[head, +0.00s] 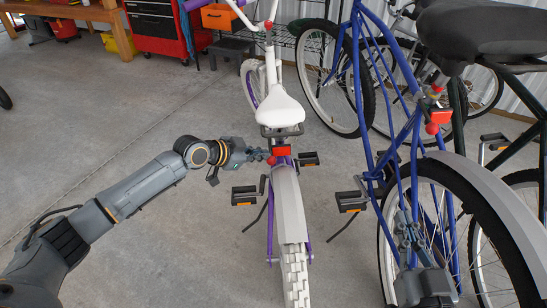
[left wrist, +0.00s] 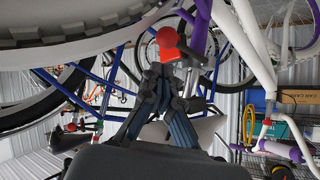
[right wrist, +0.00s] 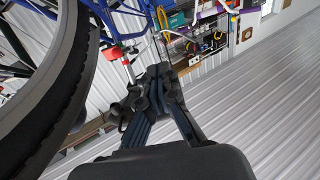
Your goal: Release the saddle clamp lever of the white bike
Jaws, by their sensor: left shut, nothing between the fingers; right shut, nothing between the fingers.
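The white bike stands upright in the middle of the head view, with its white saddle (head: 281,110) and purple lower frame. Below the saddle is a red clamp part (head: 282,150) with a small red ball end (head: 271,160). My left gripper (head: 268,155) is shut and empty at the left side of this red ball; touching or not is unclear. In the left wrist view the red ball (left wrist: 166,37) shows just beyond my shut left fingertips (left wrist: 168,72). My right gripper (head: 406,225) is shut and empty, low by the blue bike's rear wheel; it also shows in the right wrist view (right wrist: 158,75).
The blue bike (head: 359,75) stands close on the right, with a red clamp part (head: 440,117) below its black saddle (head: 480,35). A red tool cabinet (head: 160,30) and wooden bench (head: 75,12) stand at the back left. The floor left of the white bike is clear.

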